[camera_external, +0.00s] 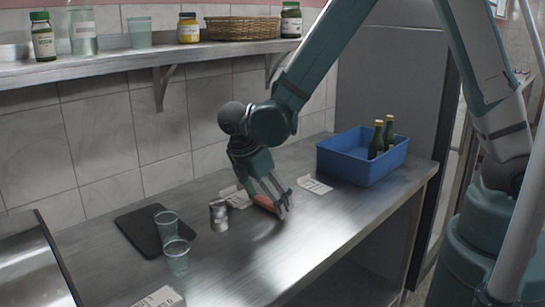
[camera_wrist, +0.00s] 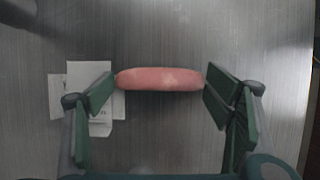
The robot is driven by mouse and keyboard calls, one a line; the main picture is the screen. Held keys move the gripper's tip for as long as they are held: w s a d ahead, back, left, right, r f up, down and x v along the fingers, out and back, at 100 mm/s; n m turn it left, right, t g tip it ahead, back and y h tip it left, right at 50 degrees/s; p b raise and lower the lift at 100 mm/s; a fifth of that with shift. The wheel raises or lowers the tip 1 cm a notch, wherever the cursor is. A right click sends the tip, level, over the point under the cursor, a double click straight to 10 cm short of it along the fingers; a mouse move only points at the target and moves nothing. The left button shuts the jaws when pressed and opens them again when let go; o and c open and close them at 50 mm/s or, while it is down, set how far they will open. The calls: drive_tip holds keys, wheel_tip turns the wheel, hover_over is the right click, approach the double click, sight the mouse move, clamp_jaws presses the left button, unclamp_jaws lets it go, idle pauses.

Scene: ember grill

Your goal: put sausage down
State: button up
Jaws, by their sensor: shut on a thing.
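A pink sausage (camera_wrist: 160,79) lies crosswise in the wrist view, its two ends between the green finger pads. My gripper (camera_wrist: 158,86) is shut on it end to end. In the external view the sausage (camera_external: 264,202) shows partly behind the fingers of my gripper (camera_external: 279,204), low over the steel counter (camera_external: 300,235). I cannot tell whether the sausage touches the counter.
White paper cards (camera_external: 314,185) lie near my gripper. A metal can (camera_external: 218,214), two clear cups (camera_external: 176,256) and a dark board (camera_external: 140,232) stand to the left. A blue crate (camera_external: 338,160) with green bottles (camera_external: 376,140) is at the right. A shelf (camera_external: 120,62) hangs above.

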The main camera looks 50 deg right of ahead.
sight(267, 206)
drive_tip(key=shift+r, duration=0.2)
wheel_tip(267, 206, up, 18)
drive_tip(key=p, duration=0.1)
drive_tip(key=shift+f, duration=0.2)
idle(0.6)
idle(0.6)
drive_tip(key=w+d+f+n+t+y, duration=0.1)
drive_tip(key=w+d+f+n+t, duration=0.2)
drive_tip(key=w+d+f+n, duration=0.6)
drive_tip(key=shift+d+f, duration=0.85)
drive_tip(key=shift+d, duration=0.95)
